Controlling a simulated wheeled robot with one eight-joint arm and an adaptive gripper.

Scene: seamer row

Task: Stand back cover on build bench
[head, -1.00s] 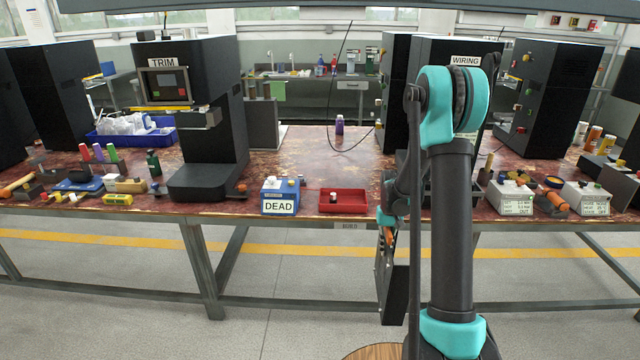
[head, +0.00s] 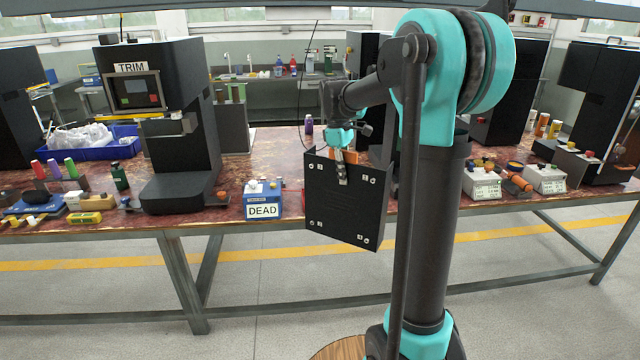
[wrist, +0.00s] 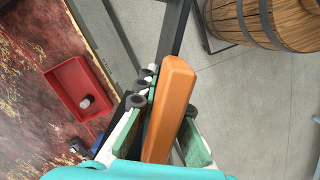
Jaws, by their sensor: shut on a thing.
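The back cover (head: 345,210) is a black square plate with a screw at each corner. It hangs roughly upright in front of the build bench (head: 265,150), which has a worn dark-red top, and it overlaps the bench's front edge in the head view. My gripper (head: 343,158) is shut on the orange handle at the cover's upper part. The wrist view shows the orange handle (wrist: 170,108) between the fingers (wrist: 163,105). The cover hides the front part of the bench behind it.
A red tray (wrist: 66,92) with a small part lies on the bench near its front edge. A blue box marked DEAD (head: 262,200) stands left of the cover, and the TRIM machine (head: 175,110) further left. A wooden barrel (wrist: 275,18) stands on the floor.

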